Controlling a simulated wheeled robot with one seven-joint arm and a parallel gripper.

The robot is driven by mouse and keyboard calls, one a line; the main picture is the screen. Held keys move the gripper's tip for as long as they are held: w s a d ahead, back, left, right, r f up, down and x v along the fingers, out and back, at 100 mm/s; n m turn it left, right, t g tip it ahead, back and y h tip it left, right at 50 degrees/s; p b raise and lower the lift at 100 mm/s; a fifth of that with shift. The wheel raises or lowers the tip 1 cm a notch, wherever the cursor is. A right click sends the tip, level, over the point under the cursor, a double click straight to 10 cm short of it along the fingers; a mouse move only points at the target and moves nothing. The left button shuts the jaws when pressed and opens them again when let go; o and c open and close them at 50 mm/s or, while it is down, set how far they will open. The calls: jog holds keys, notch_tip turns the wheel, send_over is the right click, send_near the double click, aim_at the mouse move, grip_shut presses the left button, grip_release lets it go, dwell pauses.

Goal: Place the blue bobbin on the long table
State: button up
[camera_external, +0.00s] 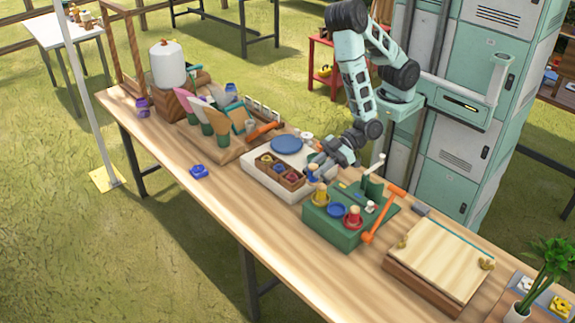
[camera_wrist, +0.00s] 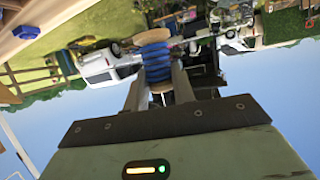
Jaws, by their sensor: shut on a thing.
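The blue bobbin (camera_wrist: 155,62) has blue thread wound between pale wooden ends. In the wrist view it sits between my gripper's two fingers (camera_wrist: 159,82), which are shut on it. In the external view my gripper (camera_external: 320,168) is low over the long table (camera_external: 225,190), between the white tray and the green stand. The bobbin is small and partly hidden by the gripper there. I cannot tell whether its lower end touches anything.
A green stand (camera_external: 330,233) holds yellow, blue and red pieces. A white tray (camera_external: 262,178) carries a compartment box and a blue disc (camera_external: 287,145). A blue object (camera_external: 199,171) lies on the table's left part, with bare wood around it. A wooden board (camera_external: 440,262) lies right.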

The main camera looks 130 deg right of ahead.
jog(key=s, duration=0.2)
jog(key=s+h, duration=0.1)
jog(key=shift+d+f+m, duration=0.1)
jog(key=shift+d+m, duration=0.2)
jog(key=shift+m, duration=0.1)
jog(key=w+a+n+y, duration=0.1)
jog(key=n+y, duration=0.1)
jog(key=a+n+y, duration=0.2)
jog(key=y, duration=0.1)
jog(key=w+a+n+y, duration=0.1)
jog(key=a+n+y, duration=0.1)
jog(key=n+y, duration=0.1)
jog(key=shift+w+a+p, duration=0.15)
jog(key=shift+w+p, duration=0.2)
jog(key=n+y, duration=0.1)
jog(key=s+n+g+y, duration=0.1)
jog(key=shift+a+n+g+y, duration=0.3)
jog(key=shift+a+y, duration=0.1)
jog(key=shift+s+a+n+g+y, duration=0.2)
jog(key=shift+s+n+g+y, duration=0.95)
jog(key=shift+n, duration=0.25)
notch_tip(320, 180, down, 10)
jog(key=shift+r+p, duration=0.25)
jog(key=shift+p, duration=1)
